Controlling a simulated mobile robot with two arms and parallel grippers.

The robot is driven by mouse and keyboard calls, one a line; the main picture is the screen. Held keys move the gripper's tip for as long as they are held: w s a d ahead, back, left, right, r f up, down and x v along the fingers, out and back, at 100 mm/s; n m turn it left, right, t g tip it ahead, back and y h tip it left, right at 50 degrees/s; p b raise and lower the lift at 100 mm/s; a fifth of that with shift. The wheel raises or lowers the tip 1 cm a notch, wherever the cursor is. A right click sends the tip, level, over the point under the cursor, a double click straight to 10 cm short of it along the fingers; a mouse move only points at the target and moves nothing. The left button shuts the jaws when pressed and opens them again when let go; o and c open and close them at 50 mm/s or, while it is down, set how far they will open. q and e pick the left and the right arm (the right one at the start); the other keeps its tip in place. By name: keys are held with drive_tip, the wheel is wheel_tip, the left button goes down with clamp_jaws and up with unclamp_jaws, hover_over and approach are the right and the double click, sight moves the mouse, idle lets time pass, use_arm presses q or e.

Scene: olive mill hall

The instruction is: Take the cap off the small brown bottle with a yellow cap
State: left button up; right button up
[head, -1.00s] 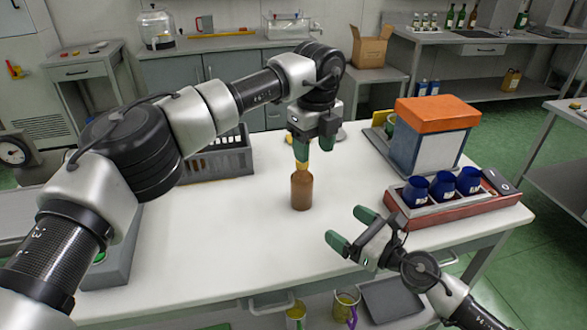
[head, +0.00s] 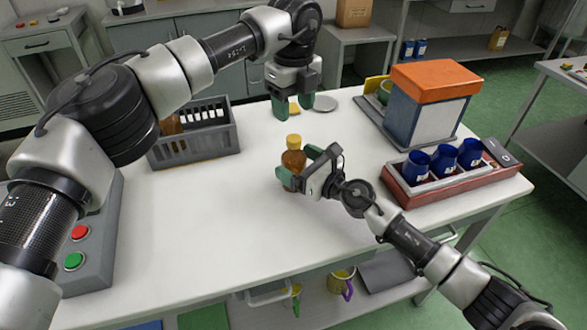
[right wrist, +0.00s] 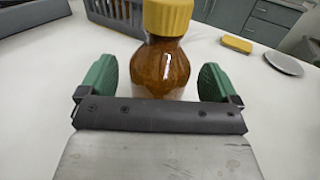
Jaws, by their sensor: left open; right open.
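The small brown bottle (head: 293,163) stands upright on the white table, with its yellow cap (head: 293,140) on its neck. My right gripper (head: 300,165) is open, with its green fingers on either side of the bottle's body. In the right wrist view the bottle (right wrist: 162,70) is between the two fingers, with a gap on each side, and the cap (right wrist: 167,16) is cut by the top edge. My left gripper (head: 292,104) is open and empty, pointing down above the table behind the bottle.
A grey crate (head: 195,150) stands at the back left. A red tray with several blue jars (head: 443,160) and an orange-topped box (head: 430,100) are at the right. A yellow block (right wrist: 237,44) and a grey disc (right wrist: 284,63) lie behind. The front of the table is clear.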

drive_tip(key=shift+w+a, duration=0.45)
drive_tip(key=shift+a, duration=0.05)
